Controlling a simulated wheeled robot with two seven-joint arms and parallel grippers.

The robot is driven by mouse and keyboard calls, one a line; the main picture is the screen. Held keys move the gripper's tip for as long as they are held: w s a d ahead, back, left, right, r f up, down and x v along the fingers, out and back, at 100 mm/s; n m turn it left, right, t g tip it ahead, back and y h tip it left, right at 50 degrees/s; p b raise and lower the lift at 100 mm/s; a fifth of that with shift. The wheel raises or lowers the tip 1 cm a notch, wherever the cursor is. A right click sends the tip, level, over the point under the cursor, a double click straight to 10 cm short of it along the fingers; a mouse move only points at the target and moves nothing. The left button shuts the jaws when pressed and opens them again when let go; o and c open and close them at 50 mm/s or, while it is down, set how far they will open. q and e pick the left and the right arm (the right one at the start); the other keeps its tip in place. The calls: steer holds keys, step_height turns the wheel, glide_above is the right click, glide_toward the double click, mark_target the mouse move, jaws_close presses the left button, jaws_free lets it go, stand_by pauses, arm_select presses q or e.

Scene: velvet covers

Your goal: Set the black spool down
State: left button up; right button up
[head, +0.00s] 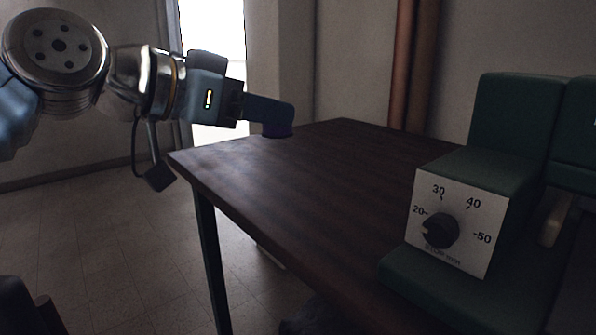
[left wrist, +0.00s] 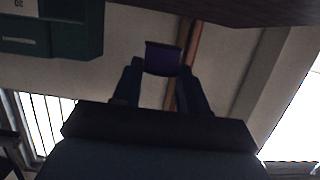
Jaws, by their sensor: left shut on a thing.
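My left gripper (head: 277,116) reaches in from the left at the far left part of the dark wooden table (head: 290,185). It is shut on a small dark spool (head: 278,132), which looks deep purple to black. Only the spool's lower part shows below the fingers in the head view; I cannot tell there whether it touches the tabletop. In the left wrist view the spool (left wrist: 162,58) sits between the two fingertips. The table (left wrist: 220,10) runs along the top of that view. My right gripper is not in view.
A green machine with a white dial panel (head: 457,224) stands on the table's right side. The middle and left of the tabletop are bare. Brown pipes (head: 412,65) run up the wall behind. A bright opening (head: 213,60) is at the back left.

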mark_target(265, 186)
arm_select(q)
steer(key=w+f, duration=0.1)
steer(key=w, duration=0.2)
steer(key=w+f, duration=0.1)
steer(key=w, duration=0.2)
steer(key=w+f, duration=0.2)
steer(key=w, duration=0.1)
steer(key=shift+a, duration=0.2)
steer(key=w+f, duration=0.1)
steer(key=f, duration=0.1)
steer(key=w+f+b, duration=0.1)
steer(key=w+f, duration=0.1)
steer(key=f, duration=0.1)
steer(key=w+f+b, duration=0.1)
steer(key=f, duration=0.2)
steer(key=shift+w+a, duration=0.1)
steer(key=shift+w, duration=0.25)
steer(key=shift+f, duration=0.4)
steer(key=shift+s, duration=0.1)
steer(key=shift+f+b, duration=0.1)
steer(key=shift+b, duration=0.2)
steer(key=shift+f, duration=0.15)
steer(key=o, duration=1)
